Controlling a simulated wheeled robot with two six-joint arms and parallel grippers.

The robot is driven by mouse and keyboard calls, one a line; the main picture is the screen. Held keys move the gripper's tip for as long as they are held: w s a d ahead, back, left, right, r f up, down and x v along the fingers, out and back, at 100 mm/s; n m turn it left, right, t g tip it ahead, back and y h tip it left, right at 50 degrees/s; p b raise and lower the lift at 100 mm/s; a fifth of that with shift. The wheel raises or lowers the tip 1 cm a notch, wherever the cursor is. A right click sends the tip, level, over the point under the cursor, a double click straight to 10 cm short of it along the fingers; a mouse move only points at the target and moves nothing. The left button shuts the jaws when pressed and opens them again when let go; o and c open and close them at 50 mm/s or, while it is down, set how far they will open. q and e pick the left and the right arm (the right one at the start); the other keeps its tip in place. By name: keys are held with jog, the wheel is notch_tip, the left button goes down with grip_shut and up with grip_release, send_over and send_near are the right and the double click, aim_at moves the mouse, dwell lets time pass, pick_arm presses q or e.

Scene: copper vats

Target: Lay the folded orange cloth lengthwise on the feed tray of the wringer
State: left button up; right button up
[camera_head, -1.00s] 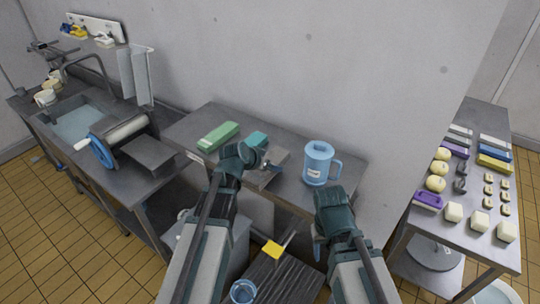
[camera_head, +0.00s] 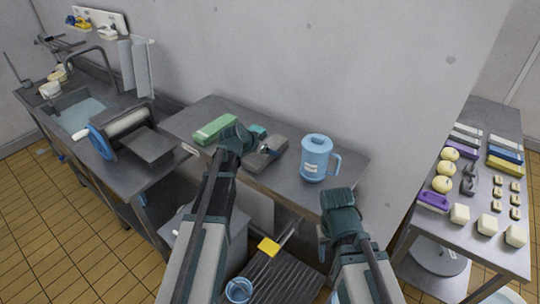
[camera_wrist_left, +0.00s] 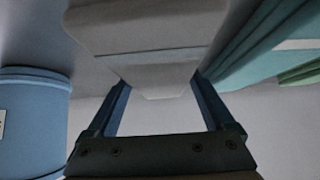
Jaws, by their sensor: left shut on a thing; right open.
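No orange cloth can be made out. My left gripper (camera_head: 251,149) is shut on a grey folded cloth (camera_head: 268,153) at the middle table; the arm partly hides it. The left wrist view shows the grey cloth (camera_wrist_left: 150,38) between the two blue fingers (camera_wrist_left: 160,88). Whether it is clear of the tabletop is hard to tell. The wringer (camera_head: 124,124), with pale rollers and a blue crank wheel, stands on the sink counter at left. Its grey feed tray (camera_head: 150,146) is bare and faces the middle table. My right gripper (camera_head: 338,201) is open and empty in front of the table's right end; its fingers are mostly hidden.
A green folded cloth (camera_head: 214,129) and a partly hidden teal one (camera_head: 259,131) lie near the held cloth. A blue lidded jug (camera_head: 316,158) stands to its right. A wall rises behind. A right-hand table (camera_head: 476,246) bears several small items.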

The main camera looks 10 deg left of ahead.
pick_arm(q)
jog(key=shift+f, duration=0.1)
jog(key=shift+w+a, duration=0.1)
jog(key=shift+a, duration=0.05)
jog(key=shift+f, duration=0.1)
jog(key=shift+f, duration=0.1)
jog(key=o, duration=1.6)
jog(key=shift+c, duration=0.2)
